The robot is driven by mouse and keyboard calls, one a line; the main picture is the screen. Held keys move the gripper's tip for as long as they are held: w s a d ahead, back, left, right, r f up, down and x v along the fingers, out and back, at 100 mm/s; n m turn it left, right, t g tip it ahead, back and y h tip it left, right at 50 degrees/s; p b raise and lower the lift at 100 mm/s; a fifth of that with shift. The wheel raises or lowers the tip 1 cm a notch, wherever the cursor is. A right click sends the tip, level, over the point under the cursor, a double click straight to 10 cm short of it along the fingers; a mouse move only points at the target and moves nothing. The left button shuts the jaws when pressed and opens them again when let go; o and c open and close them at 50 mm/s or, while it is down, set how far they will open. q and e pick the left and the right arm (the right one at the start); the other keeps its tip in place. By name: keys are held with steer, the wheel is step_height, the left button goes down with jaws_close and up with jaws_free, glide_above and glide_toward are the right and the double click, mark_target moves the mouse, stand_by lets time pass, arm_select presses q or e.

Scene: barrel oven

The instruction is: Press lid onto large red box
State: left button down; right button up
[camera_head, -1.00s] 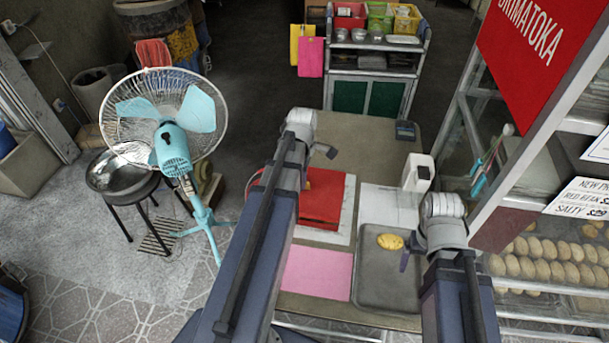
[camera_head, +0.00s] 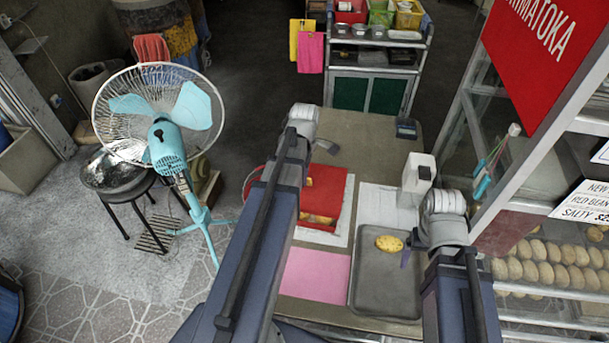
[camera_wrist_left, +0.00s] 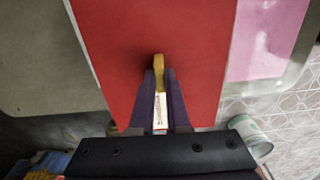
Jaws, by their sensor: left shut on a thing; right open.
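The large red box (camera_head: 345,207) stands on the counter in the head view, with yellow-orange contents (camera_head: 317,219) showing near its front edge. A flat red panel, seemingly the lid (camera_wrist_left: 200,45), fills the middle of the left wrist view. My left gripper (camera_wrist_left: 160,85) is shut on a small yellow piece at the panel, seemingly its handle. In the head view my left arm hides the gripper and part of the box, so I cannot tell how the lid meets it. My right gripper (camera_head: 406,257) is open, low over the grey tray, right of the box.
The grey tray (camera_head: 385,295) holds a yellow bun (camera_head: 389,243). A pink sheet (camera_head: 315,276) lies in front of the box. A white dispenser-like item (camera_head: 418,172) stands at right, near the glass display case. A fan (camera_head: 170,140) stands left of the counter.

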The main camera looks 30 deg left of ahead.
mark_target(305, 189)
arm_select(q)
steer(key=shift+f+b, duration=2.3)
steer(key=shift+f, duration=0.3)
arm_select(e)
steer(key=shift+f, duration=2.6)
arm_select(q)
steer(key=shift+f+b, duration=0.9)
arm_select(e)
steer(key=shift+f, duration=0.85)
arm_select(q)
steer(key=c, duration=0.8)
jaws_free()
steer(key=shift+o, duration=0.2)
steer(key=o, duration=0.5)
steer(key=shift+r, duration=0.1)
